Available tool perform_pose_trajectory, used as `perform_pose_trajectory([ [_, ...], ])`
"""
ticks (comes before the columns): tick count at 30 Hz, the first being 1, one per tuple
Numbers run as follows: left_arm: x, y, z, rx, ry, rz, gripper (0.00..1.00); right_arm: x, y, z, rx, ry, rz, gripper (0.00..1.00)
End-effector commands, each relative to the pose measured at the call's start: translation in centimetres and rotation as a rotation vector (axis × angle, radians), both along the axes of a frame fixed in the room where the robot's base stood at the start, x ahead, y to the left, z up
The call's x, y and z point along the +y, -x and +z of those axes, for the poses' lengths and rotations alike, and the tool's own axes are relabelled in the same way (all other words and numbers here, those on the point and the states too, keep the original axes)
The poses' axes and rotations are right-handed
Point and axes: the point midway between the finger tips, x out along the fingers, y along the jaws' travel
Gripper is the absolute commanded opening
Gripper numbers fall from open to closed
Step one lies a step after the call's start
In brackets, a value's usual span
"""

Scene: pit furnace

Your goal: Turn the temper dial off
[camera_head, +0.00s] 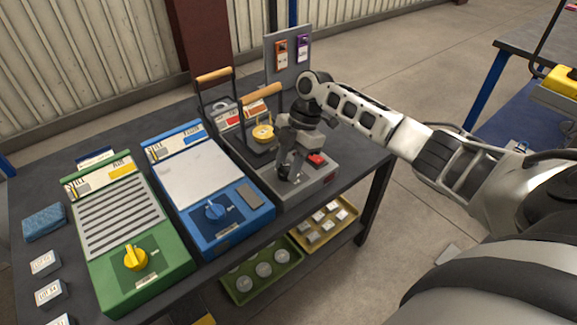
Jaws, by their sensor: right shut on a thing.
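A red button (316,159) sits just right of the fingers. My left gripper is out of view.
A panel with tags (289,70) rises at the back. A blue cloth (44,222) and small labelled blocks (45,263) lie at left. Trays (263,286) sit below the bench.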

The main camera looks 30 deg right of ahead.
Motion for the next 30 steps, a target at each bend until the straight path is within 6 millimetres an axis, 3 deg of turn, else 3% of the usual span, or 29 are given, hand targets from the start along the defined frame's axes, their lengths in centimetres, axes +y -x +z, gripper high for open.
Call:
perform_pose_trajectory([
  [12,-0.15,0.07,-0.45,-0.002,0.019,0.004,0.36,0.07,-0.24,0.04,-0.002,-0.001,0.201,0.1],
  [29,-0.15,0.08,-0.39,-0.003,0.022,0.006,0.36,0.07,-0.22,0.09,-0.002,0.0,0.232,0.1],
  [30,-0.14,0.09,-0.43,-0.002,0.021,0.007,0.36,0.07,-0.22,0.09,-0.002,0.0,0.232,0.43],
])
